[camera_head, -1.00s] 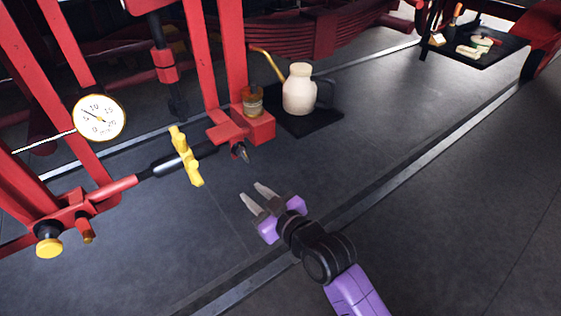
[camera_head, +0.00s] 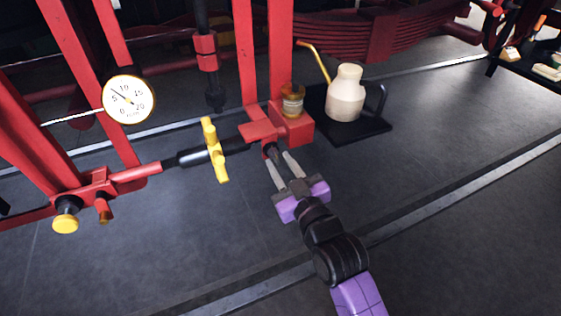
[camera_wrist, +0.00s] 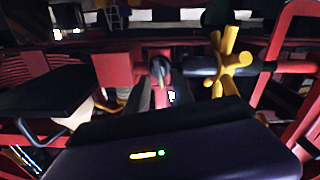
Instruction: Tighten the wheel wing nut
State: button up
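I cannot tell for sure which part is the wheel wing nut. A small dark metal fitting (camera_head: 270,150) sticks out of the red block at the end of the rod, and it shows as a grey piece in the wrist view (camera_wrist: 160,67). A yellow several-armed handle (camera_head: 215,150) sits on the black rod to its left and also shows in the wrist view (camera_wrist: 232,62). My gripper (camera_head: 279,160) is open, its two pale fingers pointing at the dark fitting with the tips close to it. Whether they touch it cannot be told.
A round pressure gauge (camera_head: 129,100) hangs on the red frame. A cream oil can (camera_head: 346,93) stands on a dark tray (camera_head: 374,127) behind the fitting. A yellow knob (camera_head: 65,223) is at lower left. The dark floor in front is clear.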

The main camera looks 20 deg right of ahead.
jog(key=shift+w, duration=0.5)
jog(key=shift+c, duration=0.2)
grip_shut()
jog(key=shift+r+m+p, duration=0.1)
jog(key=shift+m+p, duration=0.65)
jog(key=shift+m, duration=0.55)
jog(key=shift+o, duration=0.2)
grip_release()
